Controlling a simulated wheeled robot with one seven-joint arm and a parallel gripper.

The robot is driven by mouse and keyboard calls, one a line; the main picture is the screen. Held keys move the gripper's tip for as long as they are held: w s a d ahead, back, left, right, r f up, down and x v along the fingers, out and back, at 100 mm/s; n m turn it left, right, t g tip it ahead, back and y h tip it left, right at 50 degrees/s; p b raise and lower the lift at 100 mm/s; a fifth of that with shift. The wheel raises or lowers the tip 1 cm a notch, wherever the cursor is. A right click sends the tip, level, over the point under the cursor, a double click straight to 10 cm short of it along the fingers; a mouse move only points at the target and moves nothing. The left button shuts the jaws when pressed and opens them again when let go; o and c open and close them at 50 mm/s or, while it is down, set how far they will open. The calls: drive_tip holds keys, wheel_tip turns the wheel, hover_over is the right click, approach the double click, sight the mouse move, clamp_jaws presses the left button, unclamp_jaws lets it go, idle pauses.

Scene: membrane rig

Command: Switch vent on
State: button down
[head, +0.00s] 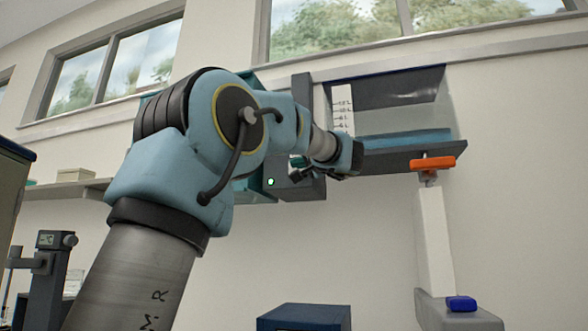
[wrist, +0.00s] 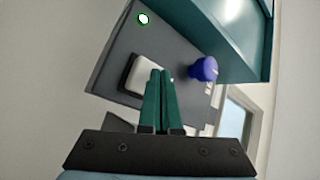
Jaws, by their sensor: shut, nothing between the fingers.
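A dark grey control box (head: 300,192) is mounted on the wall in the head view, partly hidden by my arm. Its front panel (wrist: 174,40) fills much of the wrist view. On it are a white rocker-like switch (wrist: 137,74) in a dark frame, a blue knob (wrist: 203,69) and a lit green lamp (wrist: 143,19). The lamp also shows in the head view (head: 270,182). I cannot read which control is the vent. My gripper (wrist: 160,72) is shut and empty, its green fingertips overlapping the white switch's right edge. I cannot tell whether they touch it.
A clear tank (head: 400,118) with a scale strip (head: 343,110) stands on a dark shelf to the right. Below it, an orange handle (head: 432,163) tops a white pipe, with a blue cap (head: 461,303) lower down. A teal cabinet (wrist: 232,60) borders the panel in the wrist view.

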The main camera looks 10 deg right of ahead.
drive_tip(key=s+a+b, duration=0.2)
drive_tip(key=s+b, duration=0.2)
drive_tip(key=s, duration=0.1)
drive_tip(key=shift+a+b, duration=0.35)
drive_tip(key=shift+a, duration=0.05)
idle(0.3)
